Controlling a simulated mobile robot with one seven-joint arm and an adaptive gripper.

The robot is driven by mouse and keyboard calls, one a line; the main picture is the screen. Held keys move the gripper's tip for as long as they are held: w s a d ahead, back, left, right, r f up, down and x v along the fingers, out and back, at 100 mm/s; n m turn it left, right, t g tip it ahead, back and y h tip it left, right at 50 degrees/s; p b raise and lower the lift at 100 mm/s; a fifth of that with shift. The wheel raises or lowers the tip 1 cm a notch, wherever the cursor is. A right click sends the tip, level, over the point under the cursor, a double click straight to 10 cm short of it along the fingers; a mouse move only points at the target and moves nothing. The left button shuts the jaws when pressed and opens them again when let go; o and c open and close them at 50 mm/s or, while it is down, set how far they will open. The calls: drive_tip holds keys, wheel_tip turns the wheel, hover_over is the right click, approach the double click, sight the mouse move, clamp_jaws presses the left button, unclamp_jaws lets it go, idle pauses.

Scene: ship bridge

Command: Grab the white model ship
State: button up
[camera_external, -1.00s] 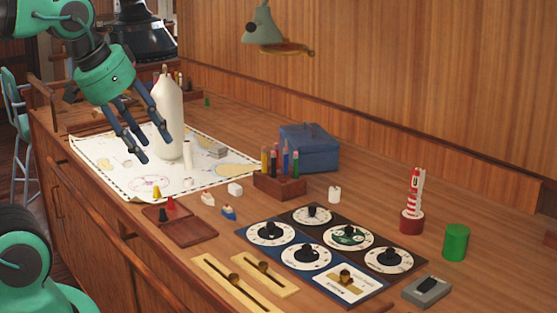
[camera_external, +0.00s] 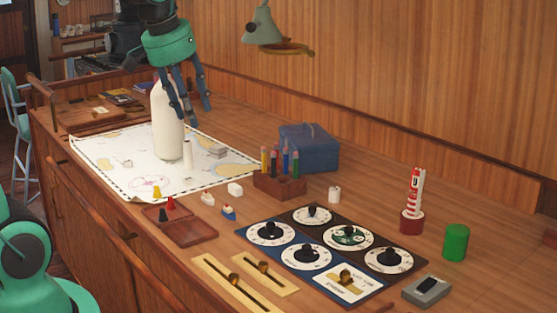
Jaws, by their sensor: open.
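A small white model ship (camera_external: 207,199) with a bit of red sits on the wooden counter, just right of the shallow brown tray. A small blue-and-white model ship (camera_external: 228,212) stands close to its right. My gripper (camera_external: 191,110) is open, its fingers pointing down, high above the back of the chart. It overlaps the top of a tall white bottle in the picture; I cannot tell if they touch. It is well apart from the white ship, which lies farther forward and lower.
The tall white bottle (camera_external: 167,128) stands on the chart (camera_external: 120,160). A pencil holder (camera_external: 279,186), a small white block (camera_external: 235,189) and a blue box (camera_external: 309,148) are nearby. The brown tray (camera_external: 194,232) holds small coloured cones. Dial panels fill the front right.

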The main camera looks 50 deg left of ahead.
drive_tip(key=w+a+f+n+g+p, duration=0.1)
drive_tip(key=w+a+f+n, duration=0.3)
drive_tip(key=a, duration=0.5)
drive_tip(key=w+a+f+n+g+p, duration=0.1)
drive_tip(key=w+a+f+n, duration=0.3)
drive_tip(key=w+a+f, duration=0.4)
drive_tip(key=w+a+f+n+g, duration=0.1)
drive_tip(key=w+a+f+n, duration=0.3)
drive_tip(key=a+f, duration=0.5)
drive_tip(key=w+a, duration=0.1)
drive_tip(key=w, duration=0.1)
drive_tip(key=shift+w+a+g+h+p, duration=0.3)
drive_tip(key=shift+a+g+p, duration=0.1)
drive_tip(key=shift+f, duration=0.15)
hover_over(208, 194)
drive_tip(key=shift+a+f+b, duration=0.2)
drive_tip(key=shift+f+b, duration=0.1)
drive_tip(key=shift+f, duration=3.9)
drive_tip(key=shift+d+f+b, duration=0.15)
drive_tip(key=shift+f+b, duration=0.15)
drive_tip(key=shift+f, duration=2.3)
